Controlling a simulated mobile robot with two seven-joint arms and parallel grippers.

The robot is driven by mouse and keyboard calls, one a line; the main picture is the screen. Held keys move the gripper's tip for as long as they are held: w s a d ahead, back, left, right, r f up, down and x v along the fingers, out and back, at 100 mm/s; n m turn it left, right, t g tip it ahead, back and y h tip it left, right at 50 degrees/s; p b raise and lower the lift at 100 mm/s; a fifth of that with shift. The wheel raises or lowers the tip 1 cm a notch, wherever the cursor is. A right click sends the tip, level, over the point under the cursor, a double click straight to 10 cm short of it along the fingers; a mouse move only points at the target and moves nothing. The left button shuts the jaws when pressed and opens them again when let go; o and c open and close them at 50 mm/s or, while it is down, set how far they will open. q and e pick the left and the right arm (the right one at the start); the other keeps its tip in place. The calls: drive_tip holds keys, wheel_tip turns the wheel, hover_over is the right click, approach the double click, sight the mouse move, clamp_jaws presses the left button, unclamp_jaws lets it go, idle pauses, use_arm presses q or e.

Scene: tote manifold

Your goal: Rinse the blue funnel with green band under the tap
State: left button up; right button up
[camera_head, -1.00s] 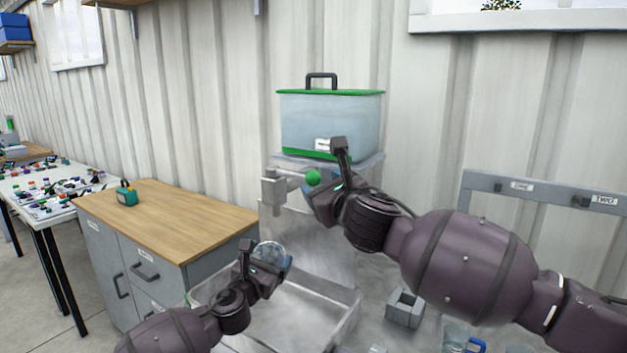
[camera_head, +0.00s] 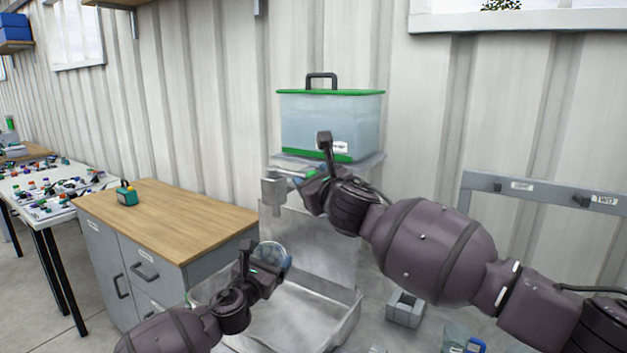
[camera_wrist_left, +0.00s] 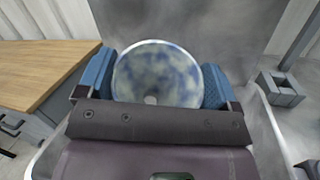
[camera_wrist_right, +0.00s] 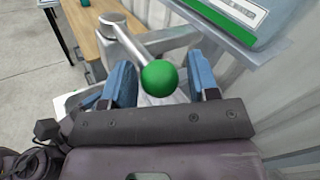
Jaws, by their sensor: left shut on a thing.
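The funnel (camera_wrist_left: 157,75) shows as a round, mottled blue and white mouth between the blue fingers of my left gripper (camera_wrist_left: 157,92). No green band is visible on it. My left gripper is shut on it, and in the head view the funnel (camera_head: 270,251) is over the basin, below the tap. The grey tap (camera_head: 274,190) has a lever ending in a green ball knob (camera_wrist_right: 159,78). My right gripper (camera_wrist_right: 160,84) is open, its fingers on either side of the knob with gaps visible.
A clear tank (camera_head: 310,127) with green lid stands behind the tap. The basin (camera_head: 338,330) lies below. A wooden-topped cabinet (camera_head: 165,212) is at the left. A grey block holder (camera_head: 404,309) and a blue-handled jug (camera_head: 460,338) stand at the right.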

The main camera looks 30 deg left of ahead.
sight(303, 178)
clamp_jaws()
drive_tip(key=shift+s+a+r+m+t+h, duration=0.1)
drive_tip(key=shift+s+a+m+t+h, duration=0.05)
drive_tip(key=shift+s+m+t+h, duration=0.7)
drive_tip(key=shift+s+a+r+m+t+h, duration=0.1)
drive_tip(key=shift+s+m+t+h, duration=0.45)
drive_tip(key=shift+m+t+h, duration=0.5)
drive_tip(key=shift+o, duration=0.8)
unclamp_jaws()
drive_tip(key=shift+w+d+f, duration=0.1)
drive_tip(key=shift+s, duration=0.2)
drive_tip(key=v, duration=1.1)
drive_tip(key=shift+s+d, duration=0.2)
drive_tip(key=shift+s, duration=0.15)
